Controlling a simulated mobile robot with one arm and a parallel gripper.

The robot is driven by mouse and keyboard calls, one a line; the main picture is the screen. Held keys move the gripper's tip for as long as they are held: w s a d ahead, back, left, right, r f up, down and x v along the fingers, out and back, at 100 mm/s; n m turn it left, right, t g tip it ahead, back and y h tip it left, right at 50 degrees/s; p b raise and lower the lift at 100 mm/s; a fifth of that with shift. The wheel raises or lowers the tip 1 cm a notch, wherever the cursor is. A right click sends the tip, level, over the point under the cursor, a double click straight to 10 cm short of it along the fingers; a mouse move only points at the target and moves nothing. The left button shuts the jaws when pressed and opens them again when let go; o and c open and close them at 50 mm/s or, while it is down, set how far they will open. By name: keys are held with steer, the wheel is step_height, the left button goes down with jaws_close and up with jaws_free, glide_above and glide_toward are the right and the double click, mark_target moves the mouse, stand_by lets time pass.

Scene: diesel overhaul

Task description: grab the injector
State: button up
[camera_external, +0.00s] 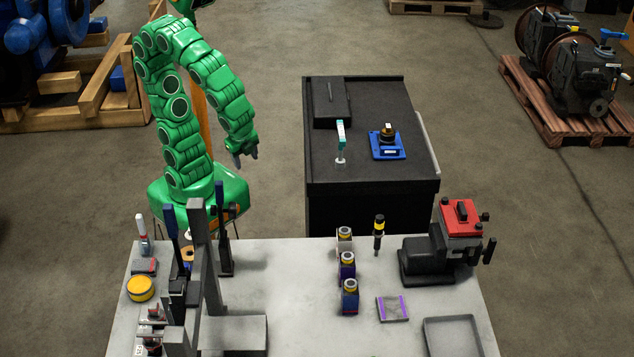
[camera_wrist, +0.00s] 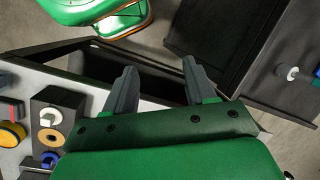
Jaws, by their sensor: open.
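A slim upright part with a black body and a yellow band (camera_external: 379,235) stands on the grey workbench (camera_external: 300,262); it looks most like the injector, but I cannot tell for certain. It does not clearly show in the wrist view. My gripper (camera_external: 246,158) hangs at the end of my green arm, behind the bench and left of the black cabinet, well apart from this part. In the wrist view my gripper (camera_wrist: 160,68) has its two dark fingers spread, with nothing between them.
Several small yellow-topped containers (camera_external: 347,265) stand left of the slim part. A red-topped black machine (camera_external: 461,220) is at its right. A purple-edged tray (camera_external: 393,309) and a grey tray (camera_external: 453,337) lie in front. Tall dark posts (camera_external: 213,260) rise at left. The black cabinet (camera_external: 370,190) stands behind.

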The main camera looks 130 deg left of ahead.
steer(key=w+a+m+y, duration=0.4)
steer(key=w+a, duration=0.3)
steer(key=w, duration=0.4)
steer(key=m+t+y, duration=0.6)
steer(key=m, duration=0.9)
glide_above(378, 236)
steer(key=s+d, duration=0.2)
steer(key=shift+f, duration=3.35)
steer(key=shift+r+x, duration=0.15)
steer(key=shift+x, duration=1.25)
steer(key=shift+r+x, duration=0.15)
steer(key=shift+x, duration=1.2)
steer(key=shift+a, duration=0.1)
jaws_close()
